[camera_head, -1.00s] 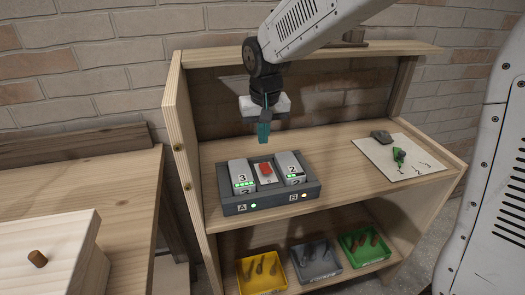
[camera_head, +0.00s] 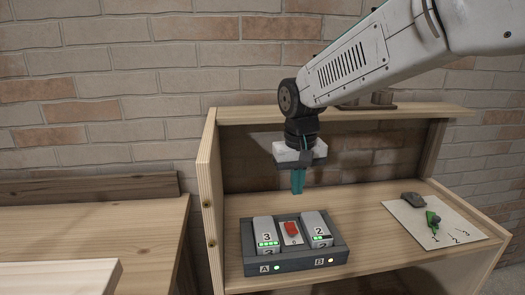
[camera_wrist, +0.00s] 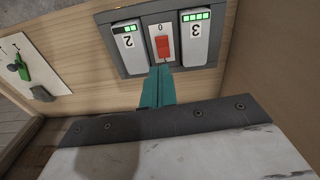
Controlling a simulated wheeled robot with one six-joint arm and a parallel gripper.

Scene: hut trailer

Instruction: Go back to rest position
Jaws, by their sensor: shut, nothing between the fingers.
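My gripper (camera_head: 298,182) hangs from the arm above the shelf unit, with its teal fingers together and empty. It is above and a little behind a grey dock (camera_head: 297,258), apart from it. The dock holds a white block marked 3 (camera_head: 266,235) on the left, a red switch (camera_head: 291,229) in the middle marked 0, and a white block marked 2 (camera_head: 317,229) on the right. In the wrist view the closed fingers (camera_wrist: 160,72) point toward the red switch (camera_wrist: 163,46). Lights show beside labels A and B, green at A and yellowish at B.
A white sheet (camera_head: 462,224) with numbers, a green lever (camera_head: 432,220) and a dark grey object (camera_head: 412,199) lie on the right of the shelf (camera_head: 372,233). A wooden bench (camera_head: 95,232) stands at the left. A brick wall is behind.

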